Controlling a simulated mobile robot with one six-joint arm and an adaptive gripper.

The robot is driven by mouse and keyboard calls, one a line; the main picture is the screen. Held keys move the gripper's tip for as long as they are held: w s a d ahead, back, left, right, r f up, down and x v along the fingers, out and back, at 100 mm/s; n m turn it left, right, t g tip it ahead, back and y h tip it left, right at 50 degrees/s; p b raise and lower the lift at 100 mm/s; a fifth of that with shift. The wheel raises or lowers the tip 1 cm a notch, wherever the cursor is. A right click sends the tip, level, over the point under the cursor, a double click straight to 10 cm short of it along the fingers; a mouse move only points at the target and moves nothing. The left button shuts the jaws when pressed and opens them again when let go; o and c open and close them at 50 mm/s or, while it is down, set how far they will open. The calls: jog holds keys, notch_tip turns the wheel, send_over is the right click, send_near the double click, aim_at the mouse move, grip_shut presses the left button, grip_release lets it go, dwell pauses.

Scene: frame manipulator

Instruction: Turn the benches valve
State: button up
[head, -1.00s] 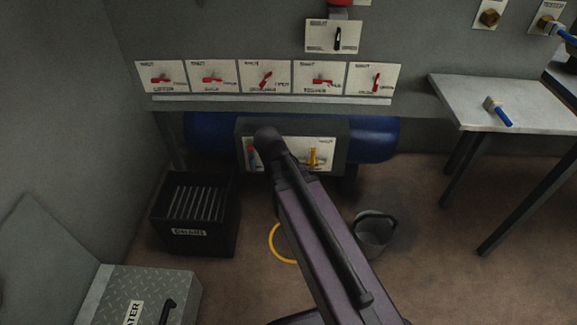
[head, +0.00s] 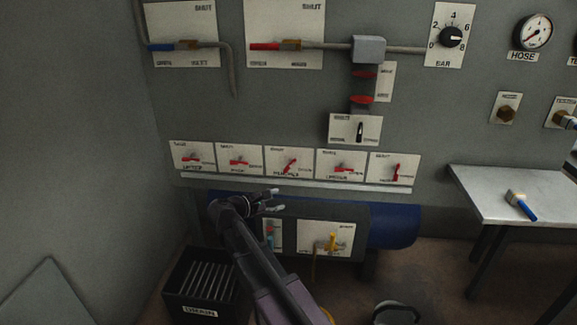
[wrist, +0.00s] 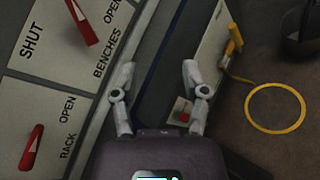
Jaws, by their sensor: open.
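The benches valve is a red lever (head: 289,166) on a white plate, third in the row of several plates on the wall. Its lever sits at a slant. In the wrist view the red lever (wrist: 82,22) is at the upper left, above the word BENCHES, and its top end is cut off. My gripper (head: 273,200) is just below the plate row and its ledge. It is open and empty, also in the wrist view (wrist: 159,70), with the benches lever to the left of its fingers and apart from them.
The rack lever (wrist: 32,147) is beside the benches one. A ledge (head: 300,188) runs under the plates. Below are a blue tank (head: 395,227), a panel with a yellow lever (head: 333,242) and a drain crate (head: 200,308). A metal table (head: 480,190) stands at right.

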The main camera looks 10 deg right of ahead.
aim_at(287, 167)
jog(key=w+a+r+n+t+h, duration=0.1)
jog(key=w+a+r+n+t, duration=0.1)
jog(key=a+r, duration=0.3)
jog(key=shift+w+a+n+t+h, duration=0.25)
jog(key=shift+w+n+t+h, duration=0.15)
jog(key=shift+n, duration=0.1)
jog(key=shift+r, duration=0.1)
jog(key=x, duration=1.3)
jog(key=shift+w+d, duration=0.1)
jog(key=shift+d, duration=0.3)
grip_shut()
jog(key=shift+a, duration=0.15)
